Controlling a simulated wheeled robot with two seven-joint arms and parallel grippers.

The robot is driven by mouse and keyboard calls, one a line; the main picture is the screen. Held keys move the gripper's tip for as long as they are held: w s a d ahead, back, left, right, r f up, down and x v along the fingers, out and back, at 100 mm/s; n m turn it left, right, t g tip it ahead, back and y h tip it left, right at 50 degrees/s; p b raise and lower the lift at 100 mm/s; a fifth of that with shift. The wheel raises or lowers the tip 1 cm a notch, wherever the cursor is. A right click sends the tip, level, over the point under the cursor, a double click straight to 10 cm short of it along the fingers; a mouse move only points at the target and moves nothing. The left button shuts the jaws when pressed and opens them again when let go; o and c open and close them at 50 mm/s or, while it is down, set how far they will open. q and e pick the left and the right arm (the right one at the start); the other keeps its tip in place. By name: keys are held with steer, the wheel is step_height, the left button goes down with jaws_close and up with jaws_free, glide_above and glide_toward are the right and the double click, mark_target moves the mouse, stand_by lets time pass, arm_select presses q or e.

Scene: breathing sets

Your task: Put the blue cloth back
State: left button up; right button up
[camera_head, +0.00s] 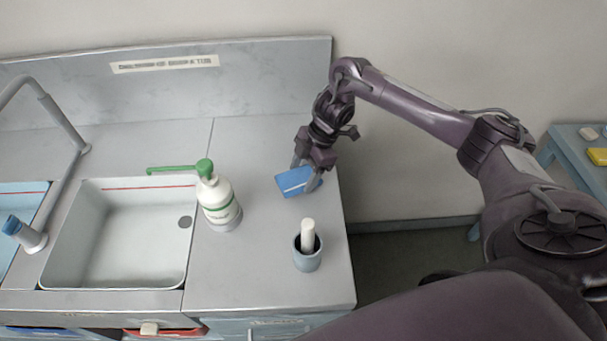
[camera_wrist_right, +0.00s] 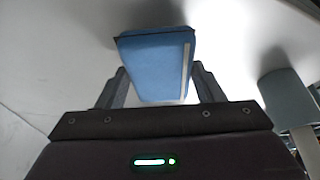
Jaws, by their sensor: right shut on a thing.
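The blue cloth (camera_head: 296,181) is a folded blue piece with a pale stripe, at the right part of the grey counter in the head view. My right gripper (camera_head: 309,180) is shut on it from above and behind. In the right wrist view the cloth (camera_wrist_right: 156,66) sits between the two fingers of the right gripper (camera_wrist_right: 160,90). Whether the cloth touches the counter I cannot tell. My left gripper is not in view.
A white bottle (camera_head: 219,203) with a green pump stands left of the cloth. A grey-blue cup (camera_head: 308,258) holding a white piece stands in front. The sink (camera_head: 120,235) is to the left. A blue side table (camera_head: 578,150) with a yellow item (camera_head: 597,156) stands far right.

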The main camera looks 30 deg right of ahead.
steer(key=shift+f, duration=0.55)
steer(key=o, duration=0.8)
steer(key=shift+c, duration=0.2)
steer(key=shift+o, duration=0.6)
steer(key=v, duration=0.3)
steer(key=shift+w+b, duration=0.1)
steer(key=shift+b, duration=0.3)
steer(key=p+v, duration=0.2)
steer(key=v, duration=0.7)
